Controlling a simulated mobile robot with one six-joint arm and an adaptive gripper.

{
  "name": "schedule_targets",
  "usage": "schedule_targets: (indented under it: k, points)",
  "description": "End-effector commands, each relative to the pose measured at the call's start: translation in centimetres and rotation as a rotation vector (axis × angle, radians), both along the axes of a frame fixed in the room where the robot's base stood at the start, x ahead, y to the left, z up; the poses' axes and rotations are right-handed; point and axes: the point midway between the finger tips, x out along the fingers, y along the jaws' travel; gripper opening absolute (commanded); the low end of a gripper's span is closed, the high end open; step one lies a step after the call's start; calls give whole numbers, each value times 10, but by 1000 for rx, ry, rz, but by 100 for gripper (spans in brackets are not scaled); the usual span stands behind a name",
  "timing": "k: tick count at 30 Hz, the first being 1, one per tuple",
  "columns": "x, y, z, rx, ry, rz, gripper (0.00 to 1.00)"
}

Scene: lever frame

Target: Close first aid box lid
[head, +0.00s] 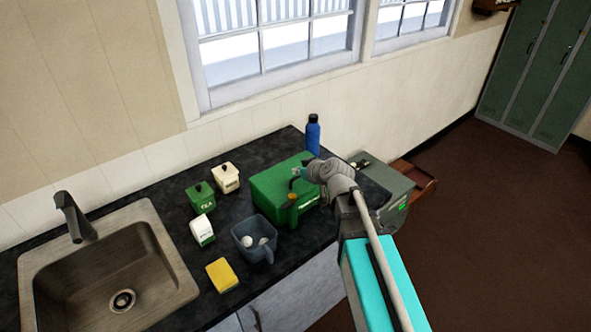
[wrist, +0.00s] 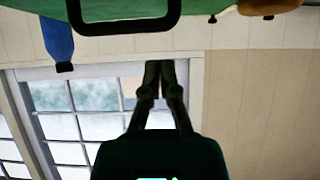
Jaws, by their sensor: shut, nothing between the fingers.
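The green first aid box (head: 268,188) sits on the dark countertop, its lid looking down or nearly down; I cannot tell whether it is fully closed. In the wrist view, which is upside down, its green surface and black handle (wrist: 125,27) show along the top edge. My gripper (head: 294,181) is at the box's right part in the head view, over or beside its lid; contact cannot be made out. In the wrist view my gripper (wrist: 160,65) has its fingers together with nothing between them. My arm hides the box's right end.
A blue bottle (head: 313,135) stands behind the box, and a small green-and-brown bottle (head: 292,211) in front. A grey-green case (head: 388,180) is right.

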Motion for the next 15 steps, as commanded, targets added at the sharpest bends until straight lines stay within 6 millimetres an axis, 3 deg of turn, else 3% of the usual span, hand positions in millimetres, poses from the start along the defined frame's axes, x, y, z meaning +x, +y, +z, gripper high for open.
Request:
schedule_targets:
  k: [15]
  points:
    - [-46,-41,-36,0,0,-1,0]
